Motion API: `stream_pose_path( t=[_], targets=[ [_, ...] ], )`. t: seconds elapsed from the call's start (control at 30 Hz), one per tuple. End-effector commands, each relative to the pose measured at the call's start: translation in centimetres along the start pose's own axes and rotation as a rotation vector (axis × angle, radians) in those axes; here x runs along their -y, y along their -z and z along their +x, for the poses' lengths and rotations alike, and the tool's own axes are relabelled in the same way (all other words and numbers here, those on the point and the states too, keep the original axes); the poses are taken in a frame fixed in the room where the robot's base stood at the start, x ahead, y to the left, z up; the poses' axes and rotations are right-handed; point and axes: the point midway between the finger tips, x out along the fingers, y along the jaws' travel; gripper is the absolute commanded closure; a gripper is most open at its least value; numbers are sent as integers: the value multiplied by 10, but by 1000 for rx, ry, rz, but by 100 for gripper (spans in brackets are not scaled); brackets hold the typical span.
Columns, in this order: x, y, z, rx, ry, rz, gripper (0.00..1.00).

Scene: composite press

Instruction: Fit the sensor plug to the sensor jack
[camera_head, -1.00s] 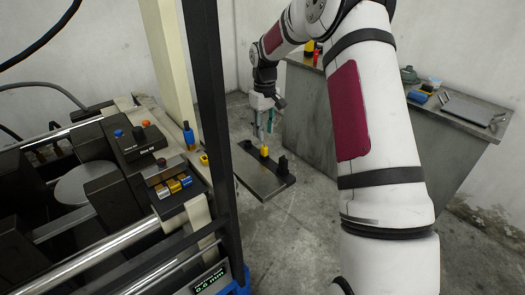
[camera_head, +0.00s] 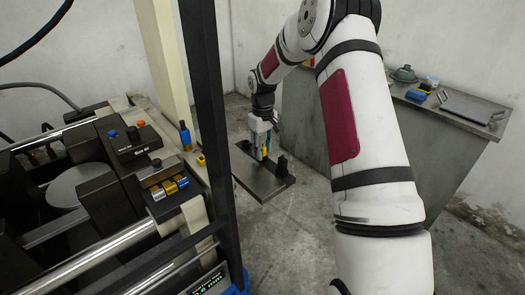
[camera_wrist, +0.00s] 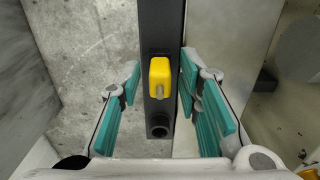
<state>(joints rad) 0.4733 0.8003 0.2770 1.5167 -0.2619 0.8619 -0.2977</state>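A yellow block-shaped piece, seemingly the sensor plug (camera_wrist: 160,72), shows in the wrist view with a grey pin at its lower end, over a dark narrow bar (camera_wrist: 160,25). My gripper (camera_wrist: 160,95) is open, with teal-padded fingers on both sides of the bar; the yellow piece lies between them in the picture and no contact shows. In the head view my gripper (camera_head: 261,153) is low over a dark plate (camera_head: 250,180) and mostly hides the yellow piece. A small yellow part (camera_head: 201,160) on the press edge may be the sensor jack; I cannot tell.
A black upright piece (camera_head: 282,165) stands on the plate, right of my gripper. The press (camera_head: 120,180), with a dark frame post (camera_head: 206,90), fills the left. A grey bench (camera_head: 400,130) with a tray (camera_head: 468,111) stands at the right.

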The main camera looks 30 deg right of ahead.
Motion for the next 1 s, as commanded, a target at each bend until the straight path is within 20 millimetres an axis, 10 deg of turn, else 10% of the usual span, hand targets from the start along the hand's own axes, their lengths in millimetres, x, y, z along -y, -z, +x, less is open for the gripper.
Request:
stream_pose_path(
  t=[0.13,0.27,1.0],
  targets=[
    [0,0,0,0,0,0,71],
    [0,0,0,0,0,0,100],
    [0,0,-20,0,-1,0,100]
  ],
)
